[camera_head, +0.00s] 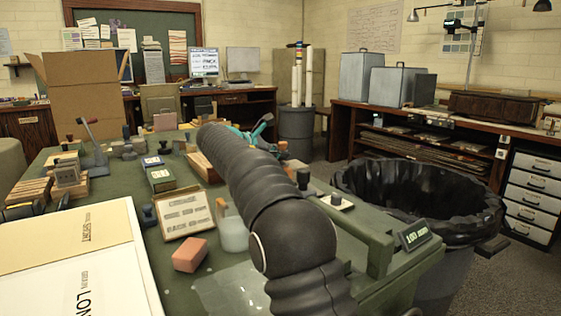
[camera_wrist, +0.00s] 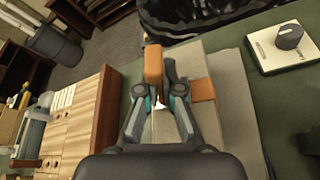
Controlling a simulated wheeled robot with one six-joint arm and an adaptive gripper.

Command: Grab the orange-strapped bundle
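The bundle shows in the wrist view as a flat grey-beige stack (camera_wrist: 192,62) with an orange strap (camera_wrist: 203,90) across it. A taller orange piece (camera_wrist: 154,65) stands between the fingertips and looks like part of the same strap. My gripper (camera_wrist: 160,75) is over the bundle, its dark fingers with teal parts spread apart around that orange piece. The right finger covers part of the stack, and finger contact is unclear. In the head view my gripper (camera_head: 262,128) is at the far end of my black arm, which hides most of the bundle.
A pale plate with a dark knob (camera_wrist: 290,45) sits to the right. A black-lined bin (camera_head: 420,200) stands beside the green table (camera_head: 215,262). A pink block (camera_head: 190,255) and framed card (camera_head: 184,212) lie nearer.

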